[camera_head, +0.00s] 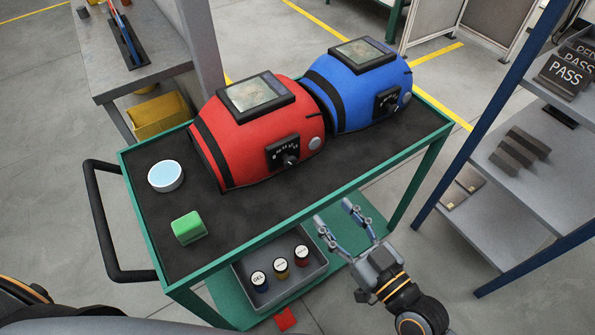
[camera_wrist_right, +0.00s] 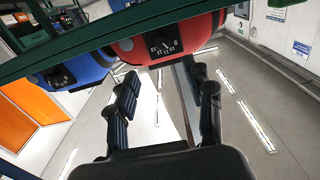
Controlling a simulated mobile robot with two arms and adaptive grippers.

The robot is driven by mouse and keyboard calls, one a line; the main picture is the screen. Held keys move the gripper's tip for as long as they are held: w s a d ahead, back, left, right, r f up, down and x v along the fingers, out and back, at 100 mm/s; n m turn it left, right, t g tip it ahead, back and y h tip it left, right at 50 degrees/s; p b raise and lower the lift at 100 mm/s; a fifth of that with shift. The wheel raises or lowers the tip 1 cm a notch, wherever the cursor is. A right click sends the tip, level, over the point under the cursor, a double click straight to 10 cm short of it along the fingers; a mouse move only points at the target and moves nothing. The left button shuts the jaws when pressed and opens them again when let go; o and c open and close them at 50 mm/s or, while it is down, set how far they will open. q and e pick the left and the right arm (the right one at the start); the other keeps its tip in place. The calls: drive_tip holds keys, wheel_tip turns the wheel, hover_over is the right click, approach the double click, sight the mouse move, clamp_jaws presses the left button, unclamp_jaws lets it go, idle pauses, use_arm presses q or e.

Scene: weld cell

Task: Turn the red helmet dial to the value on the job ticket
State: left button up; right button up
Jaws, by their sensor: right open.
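The red helmet (camera_head: 235,140) lies on the cart top, with a black dial plate (camera_head: 283,152) and knob on its near right side. In the right wrist view the red helmet (camera_wrist_right: 188,22) and its dial (camera_wrist_right: 164,46) show beyond the fingers; small numbers ring the knob, but its setting is not clear. My right gripper (camera_head: 333,212) is open and empty, in front of the cart's near edge and apart from the dial. It also shows in the right wrist view (camera_wrist_right: 163,78). My left gripper is not in view. I cannot make out a job ticket.
The blue helmet (camera_head: 335,92) with its own dial (camera_head: 387,101) stands beside the red one. A round white tin (camera_head: 166,176) and green block (camera_head: 188,228) lie on the cart. The cart's green rim (camera_head: 300,215) is near my gripper. A shelf rack (camera_head: 505,215) stands right.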

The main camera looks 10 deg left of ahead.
sight(292, 165)
drive_tip(key=p+x, duration=0.1)
drive_tip(key=x, duration=1.1)
drive_tip(key=shift+w+a+r, duration=0.15)
drive_tip(key=shift+a, duration=0.2)
drive_tip(key=shift+w+a, duration=0.35)
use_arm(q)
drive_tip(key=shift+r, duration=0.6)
use_arm(e)
clamp_jaws()
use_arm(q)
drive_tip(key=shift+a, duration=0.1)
